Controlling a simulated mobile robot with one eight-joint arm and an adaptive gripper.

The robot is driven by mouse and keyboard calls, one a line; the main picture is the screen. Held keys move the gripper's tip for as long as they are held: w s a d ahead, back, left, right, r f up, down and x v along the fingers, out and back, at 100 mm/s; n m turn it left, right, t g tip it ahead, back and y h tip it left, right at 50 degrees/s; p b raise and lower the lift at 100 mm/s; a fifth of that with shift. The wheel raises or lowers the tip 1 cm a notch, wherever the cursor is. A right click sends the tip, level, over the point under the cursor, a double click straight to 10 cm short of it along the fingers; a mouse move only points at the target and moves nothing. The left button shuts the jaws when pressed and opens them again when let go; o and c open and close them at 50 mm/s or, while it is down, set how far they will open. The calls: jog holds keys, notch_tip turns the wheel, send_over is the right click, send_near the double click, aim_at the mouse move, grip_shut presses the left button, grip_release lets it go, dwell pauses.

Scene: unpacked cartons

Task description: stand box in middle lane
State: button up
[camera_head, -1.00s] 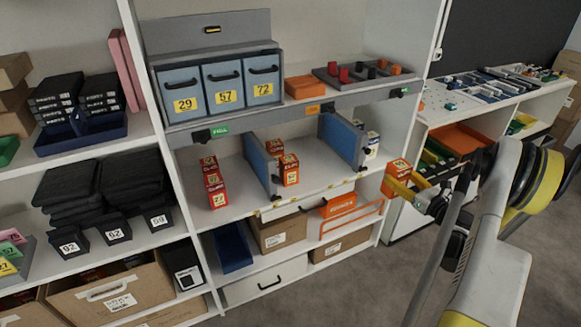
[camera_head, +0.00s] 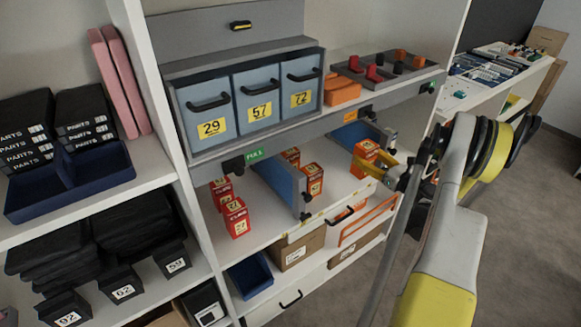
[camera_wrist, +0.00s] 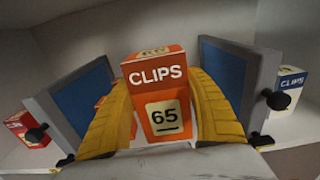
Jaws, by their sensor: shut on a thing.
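My gripper (camera_head: 384,166) has yellow fingers shut on an orange-red box (camera_head: 364,153), held in front of the shelf's lanes. In the wrist view the box (camera_wrist: 158,92) reads CLIPS and 65, looks upright, and sits between both fingers. The left blue divider (camera_head: 281,181) and right blue divider (camera_head: 352,134) bound the middle lane. They also flank the box in the wrist view, left (camera_wrist: 84,100) and right (camera_wrist: 228,78). I cannot tell whether the held box touches the shelf.
Red boxes (camera_head: 236,217) stand in the left lane. A white and blue box (camera_wrist: 291,88) stands in the right lane. Black knobs (camera_wrist: 277,100) stick out at the divider fronts. Numbered grey-blue drawers (camera_head: 258,100) and a grey tray (camera_head: 408,76) stand on the shelf above.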

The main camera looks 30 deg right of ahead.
jog(key=w+a+f+b, duration=0.1)
jog(key=w+f+b, duration=0.1)
jog(key=w+f, duration=0.1)
jog(key=w+a+f+b, duration=0.2)
jog(key=w+f, duration=0.2)
jog(key=w+a+f+b, duration=0.2)
jog(key=w+f, duration=0.2)
jog(key=shift+f+b, duration=0.1)
jog(key=shift+b, duration=0.3)
jog(key=o, duration=1.3)
jog(key=shift+o, duration=0.2)
